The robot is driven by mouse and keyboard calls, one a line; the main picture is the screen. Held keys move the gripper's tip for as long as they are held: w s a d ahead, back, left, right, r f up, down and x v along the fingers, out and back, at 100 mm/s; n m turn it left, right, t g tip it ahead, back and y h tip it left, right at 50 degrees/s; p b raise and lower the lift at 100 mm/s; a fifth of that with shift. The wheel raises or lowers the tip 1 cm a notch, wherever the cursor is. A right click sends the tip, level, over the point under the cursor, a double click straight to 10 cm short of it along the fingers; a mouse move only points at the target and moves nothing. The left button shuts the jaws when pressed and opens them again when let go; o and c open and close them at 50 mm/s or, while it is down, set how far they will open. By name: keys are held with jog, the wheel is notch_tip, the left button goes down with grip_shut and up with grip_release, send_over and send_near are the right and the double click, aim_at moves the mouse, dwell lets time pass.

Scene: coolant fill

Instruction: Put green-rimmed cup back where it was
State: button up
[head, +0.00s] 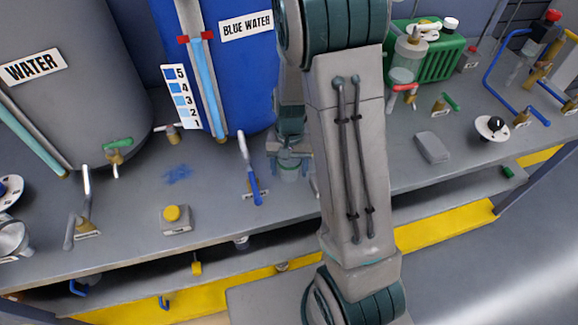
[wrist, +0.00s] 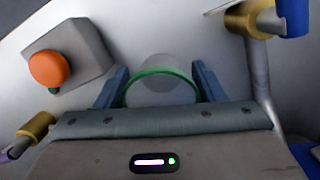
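The green-rimmed cup (wrist: 160,88) is in the middle of the wrist view, between the two blue fingers of my gripper (wrist: 160,92). A finger lies against each side of it, and the gripper looks shut on it. The lower part of the cup is hidden by the gripper body. In the head view my gripper (head: 288,160) is low over the grey bench (head: 330,195), behind a blue-handled lever and left of my arm. The cup (head: 289,174) shows only small there. I cannot tell whether it touches the bench.
A blue-handled lever tap (head: 252,180) stands close left of the gripper. A blue tank (head: 240,75) and a grey water tank (head: 70,90) stand behind. A yellow-button box (head: 175,218) is at front left. A grey block (head: 432,147) lies right of my arm.

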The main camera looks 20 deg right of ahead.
jog(key=shift+r, duration=0.15)
jog(key=r, duration=0.3)
jog(key=w+r, duration=0.1)
jog(key=r, duration=0.7)
jog(key=shift+w+d+r, duration=0.1)
jog(key=shift+w+d, duration=0.2)
jog(key=shift+s+r, duration=0.1)
jog(key=shift+r, duration=0.5)
jog(key=s+r+n+t, duration=0.2)
jog(key=s+r, duration=0.1)
jog(key=s, duration=0.4)
jog(key=s+r+n+t, duration=0.2)
jog(key=s+r, duration=0.2)
jog(key=s, duration=0.4)
jog(key=shift+a+r+t+h, duration=0.2)
jog(key=shift+r+t+h, duration=0.1)
